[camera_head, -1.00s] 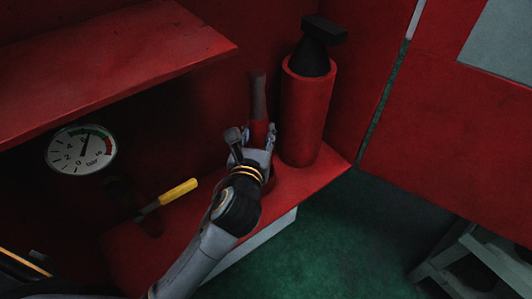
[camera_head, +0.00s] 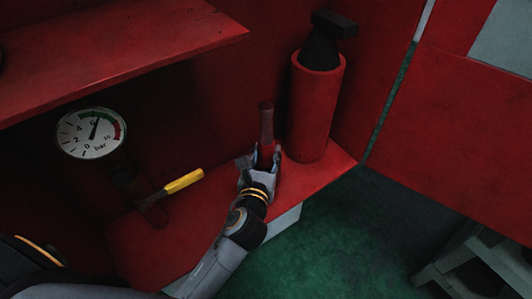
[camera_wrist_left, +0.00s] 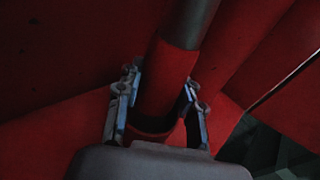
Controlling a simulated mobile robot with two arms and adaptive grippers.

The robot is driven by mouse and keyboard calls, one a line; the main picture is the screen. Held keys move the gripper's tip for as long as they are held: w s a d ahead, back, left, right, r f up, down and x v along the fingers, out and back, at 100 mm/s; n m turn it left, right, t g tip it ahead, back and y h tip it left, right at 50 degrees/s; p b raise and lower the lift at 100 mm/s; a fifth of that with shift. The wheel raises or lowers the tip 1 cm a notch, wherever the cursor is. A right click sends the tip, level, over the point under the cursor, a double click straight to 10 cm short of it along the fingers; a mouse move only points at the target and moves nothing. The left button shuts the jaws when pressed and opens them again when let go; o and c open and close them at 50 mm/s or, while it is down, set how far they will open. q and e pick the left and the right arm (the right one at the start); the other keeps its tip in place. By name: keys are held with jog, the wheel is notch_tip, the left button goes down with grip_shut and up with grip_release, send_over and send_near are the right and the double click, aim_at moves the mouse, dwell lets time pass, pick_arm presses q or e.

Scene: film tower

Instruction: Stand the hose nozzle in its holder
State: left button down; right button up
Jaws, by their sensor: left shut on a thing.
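The hose nozzle (camera_head: 266,122) stands roughly upright on the red ledge side of the cabinet, with a dark tip above a red lower body. My left gripper (camera_head: 260,160) is shut on its red lower part. In the left wrist view the two fingers (camera_wrist_left: 158,108) lie on either side of the red body (camera_wrist_left: 168,80), and the dark tip (camera_wrist_left: 190,20) points up and away. The nozzle's lower end is hidden by my gripper in the head view. I cannot make out the holder clearly or tell whether the nozzle sits in it. My right gripper is not in view.
A large red cylinder (camera_head: 312,115) with a black top (camera_head: 323,45) stands close right of the nozzle. A yellow-handled lever (camera_head: 183,181) and a pressure gauge (camera_head: 91,134) are at left. A red shelf (camera_head: 110,60) overhangs the ledge (camera_head: 160,245). Green floor lies beyond the ledge.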

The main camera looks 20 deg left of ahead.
pick_arm(q)
jog(key=shift+w, duration=0.1)
jog(key=c, duration=0.8)
grip_release()
jog(key=shift+f, duration=0.1)
jog(key=shift+c, duration=0.2)
jog(key=b+v, duration=0.2)
jog(key=v, duration=1)
